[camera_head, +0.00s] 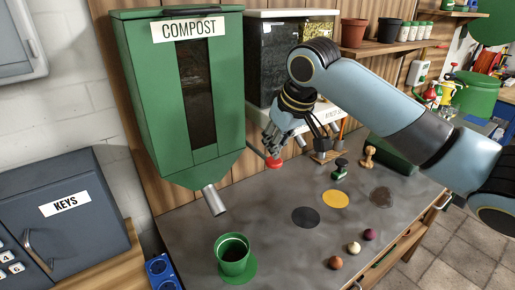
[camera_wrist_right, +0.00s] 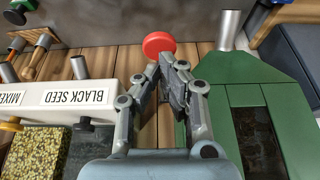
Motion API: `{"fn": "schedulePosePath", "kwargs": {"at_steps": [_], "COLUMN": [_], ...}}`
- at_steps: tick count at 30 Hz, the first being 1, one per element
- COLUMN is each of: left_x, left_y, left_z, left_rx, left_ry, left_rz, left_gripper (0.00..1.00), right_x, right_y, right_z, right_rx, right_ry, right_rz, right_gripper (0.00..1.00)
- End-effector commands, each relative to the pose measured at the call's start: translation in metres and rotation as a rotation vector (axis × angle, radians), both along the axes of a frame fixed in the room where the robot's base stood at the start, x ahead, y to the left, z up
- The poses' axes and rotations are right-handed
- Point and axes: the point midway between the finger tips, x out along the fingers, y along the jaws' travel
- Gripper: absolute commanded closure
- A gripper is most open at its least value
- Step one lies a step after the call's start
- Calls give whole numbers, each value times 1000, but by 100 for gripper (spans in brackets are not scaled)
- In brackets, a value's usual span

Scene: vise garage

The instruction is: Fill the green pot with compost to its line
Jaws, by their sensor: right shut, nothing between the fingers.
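The green pot (camera_head: 233,262) stands upright on a green round mat (camera_head: 247,276) on the grey bench. Its inside looks dark; I cannot make out a line or the fill level. The green compost dispenser (camera_head: 150,95) hangs on the wall behind, its metal spout (camera_head: 214,200) above the pot, slightly left. A red round knob (camera_head: 273,162) sits right of the dispenser; it also shows in the wrist view (camera_wrist_right: 158,44). My right gripper (camera_head: 276,146) is shut and empty, its fingertips (camera_wrist_right: 170,68) right by the knob. I cannot tell if they touch it. My left gripper is out of view.
A seed dispenser (camera_head: 275,55) stands right of the compost dispenser. Black (camera_head: 305,217), yellow (camera_head: 335,199) and grey discs and several small balls (camera_head: 354,247) lie on the bench (camera_head: 275,245). A blue item (camera_head: 161,271) and a key cabinet (camera_head: 65,215) are at left.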

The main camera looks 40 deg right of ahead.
Motion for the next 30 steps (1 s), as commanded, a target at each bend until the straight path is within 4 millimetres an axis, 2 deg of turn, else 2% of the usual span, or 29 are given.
{"fn": "schedulePosePath", "kwargs": {"at_steps": [30], "left_x": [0], "left_y": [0], "left_z": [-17], "left_rx": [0], "left_ry": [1], "left_rz": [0], "left_gripper": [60], "right_x": [0], "right_y": [0], "right_z": [-49], "right_rx": [1], "right_ry": [2], "right_rz": [-1], "right_gripper": [100]}}
